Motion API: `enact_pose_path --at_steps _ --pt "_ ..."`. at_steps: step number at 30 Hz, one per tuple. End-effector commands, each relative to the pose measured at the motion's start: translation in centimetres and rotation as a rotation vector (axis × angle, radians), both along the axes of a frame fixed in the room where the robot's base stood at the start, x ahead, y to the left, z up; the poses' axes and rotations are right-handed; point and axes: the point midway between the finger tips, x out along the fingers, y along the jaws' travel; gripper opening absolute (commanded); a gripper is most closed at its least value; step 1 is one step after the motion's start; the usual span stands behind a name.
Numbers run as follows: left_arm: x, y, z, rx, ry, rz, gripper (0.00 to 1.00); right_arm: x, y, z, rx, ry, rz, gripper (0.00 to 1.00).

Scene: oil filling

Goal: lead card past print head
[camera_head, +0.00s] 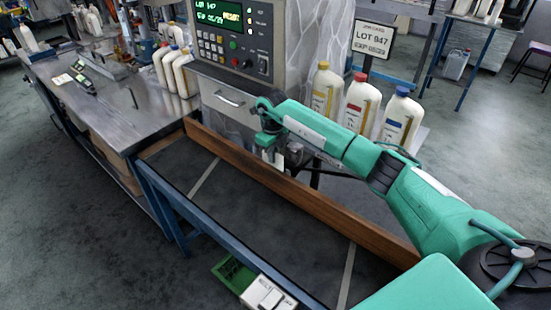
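My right arm reaches in from the right over the dark conveyor (240,210). Its gripper (271,154) points down above the far part of the conveyor, close to the wooden guide rail (300,190). A small pale patch shows at its fingertips; I cannot tell whether this is a card or part of the gripper. The fingers are too small to tell open from shut. No separate loose card is clear to see. I cannot make out the print head. The printer's control panel (232,30) has a lit green display. My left gripper is not in view.
A job card sign (374,38) reads LOT 947. Bottles with yellow, red and blue caps (325,92) stand behind my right arm. More bottles (172,70) stand on the steel bench (130,112) at left. A green bin (233,274) is below the conveyor. The conveyor's near part is clear.

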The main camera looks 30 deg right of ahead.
Motion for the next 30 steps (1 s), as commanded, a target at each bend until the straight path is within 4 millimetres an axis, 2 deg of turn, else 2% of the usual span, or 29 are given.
enact_pose_path --at_steps 15,30 --pt "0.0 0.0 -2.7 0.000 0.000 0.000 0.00 3.1 1.3 -0.2 0.001 -0.001 0.000 0.00" --pt "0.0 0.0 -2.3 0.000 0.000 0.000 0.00 3.3 1.7 0.5 0.000 0.000 0.002 0.00"
